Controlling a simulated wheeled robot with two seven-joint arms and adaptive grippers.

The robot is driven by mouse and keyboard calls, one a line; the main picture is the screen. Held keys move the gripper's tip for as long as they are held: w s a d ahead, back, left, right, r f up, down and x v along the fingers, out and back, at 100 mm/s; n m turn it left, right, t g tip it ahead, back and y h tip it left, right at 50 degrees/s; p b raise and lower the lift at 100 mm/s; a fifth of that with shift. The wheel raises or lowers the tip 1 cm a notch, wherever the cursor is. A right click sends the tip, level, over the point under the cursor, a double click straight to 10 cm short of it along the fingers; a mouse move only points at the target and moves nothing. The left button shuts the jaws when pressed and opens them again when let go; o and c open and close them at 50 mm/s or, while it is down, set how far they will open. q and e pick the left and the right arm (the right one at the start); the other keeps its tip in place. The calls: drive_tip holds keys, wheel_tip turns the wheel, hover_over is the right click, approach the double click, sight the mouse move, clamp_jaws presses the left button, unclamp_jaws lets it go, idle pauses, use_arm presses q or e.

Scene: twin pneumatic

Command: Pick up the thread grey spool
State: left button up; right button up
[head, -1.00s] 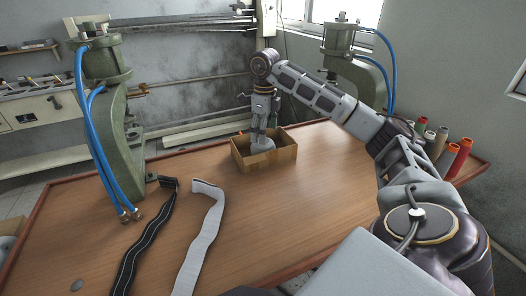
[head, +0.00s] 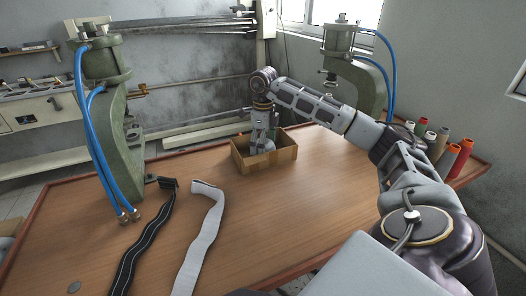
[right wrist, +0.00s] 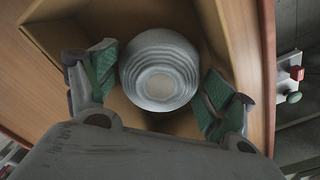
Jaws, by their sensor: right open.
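A grey thread spool (right wrist: 159,70) stands inside the cardboard box, seen from above in the right wrist view as a pale ringed round shape. My right gripper (right wrist: 160,88) is open, with one green-padded finger on each side of the spool and small gaps showing beside it. In the head view the right gripper (head: 262,142) points down into the box (head: 269,167), and I cannot clearly separate the spool from the fingers there. My left gripper is not in view.
Several coloured spools (head: 461,158) stand at the table's right edge. A green press (head: 119,130) with blue hoses stands left, and another press (head: 366,75) at the back. A black strip (head: 147,235) and a grey strip (head: 203,235) lie on the table. The wood between strips and right arm is clear.

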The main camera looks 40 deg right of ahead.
drive_tip(key=shift+f, duration=1.2)
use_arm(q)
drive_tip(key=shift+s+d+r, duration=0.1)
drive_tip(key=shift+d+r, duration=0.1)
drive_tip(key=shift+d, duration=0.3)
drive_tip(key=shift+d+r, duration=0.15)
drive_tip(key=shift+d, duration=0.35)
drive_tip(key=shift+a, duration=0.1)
use_arm(e)
drive_tip(key=c, duration=0.7)
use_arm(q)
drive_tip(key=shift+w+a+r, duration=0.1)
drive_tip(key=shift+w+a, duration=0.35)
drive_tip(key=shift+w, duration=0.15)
use_arm(e)
drive_tip(key=shift+c, duration=0.2)
